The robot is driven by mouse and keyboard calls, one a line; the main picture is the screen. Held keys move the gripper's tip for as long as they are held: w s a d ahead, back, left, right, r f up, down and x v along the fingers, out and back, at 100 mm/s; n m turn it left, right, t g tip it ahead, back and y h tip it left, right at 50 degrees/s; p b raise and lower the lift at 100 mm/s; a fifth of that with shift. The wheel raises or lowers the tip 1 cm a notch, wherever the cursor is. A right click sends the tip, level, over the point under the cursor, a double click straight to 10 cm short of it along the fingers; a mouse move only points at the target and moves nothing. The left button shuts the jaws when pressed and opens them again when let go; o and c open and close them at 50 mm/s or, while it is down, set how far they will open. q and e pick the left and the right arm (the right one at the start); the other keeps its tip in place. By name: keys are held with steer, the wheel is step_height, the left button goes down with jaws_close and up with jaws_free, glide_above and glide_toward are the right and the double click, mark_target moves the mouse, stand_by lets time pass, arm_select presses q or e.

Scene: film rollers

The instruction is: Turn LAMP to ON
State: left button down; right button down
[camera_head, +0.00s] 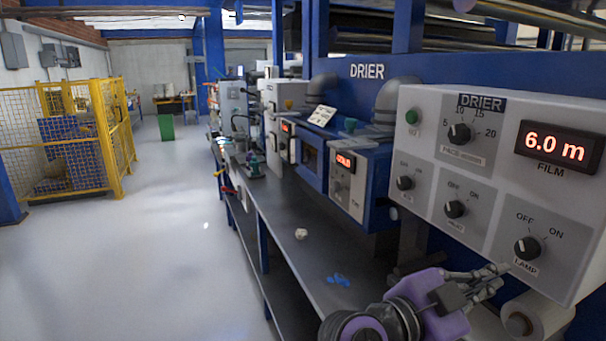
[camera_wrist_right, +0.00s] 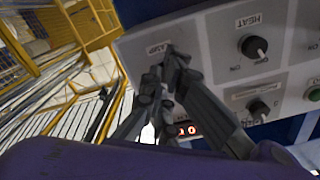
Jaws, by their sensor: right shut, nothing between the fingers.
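The LAMP knob (camera_head: 527,248) is a black dial at the lower right of the white DRIER panel, with OFF printed at its upper left and ON at its upper right. Its pointer is too small to read surely. My right gripper (camera_head: 503,268) is shut and empty, with its fingertips just below and left of the knob, near the LAMP label. In the wrist view its closed fingertips (camera_wrist_right: 172,58) are near the upside-down LAMP label, and the LAMP knob cannot be made out there. I cannot tell whether the fingers touch the panel. My left gripper is not in view.
Near the LAMP knob are two other OFF/ON knobs, the middle one (camera_head: 455,209) and the left one (camera_head: 405,183), plus a dial (camera_head: 459,133). A red display (camera_head: 556,146) reads 6.0 m. A pale roller (camera_head: 532,318) lies under the panel. Open floor (camera_head: 140,250) is at left.

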mark_target(527, 249)
steer(key=x, duration=0.6)
steer(key=shift+w, duration=0.2)
steer(key=shift+d+r, duration=0.1)
steer(key=shift+r, duration=0.2)
stand_by(0.8)
steer(key=shift+s, duration=0.1)
steer(key=shift+r+p, duration=0.15)
steer(key=shift+p, duration=0.45)
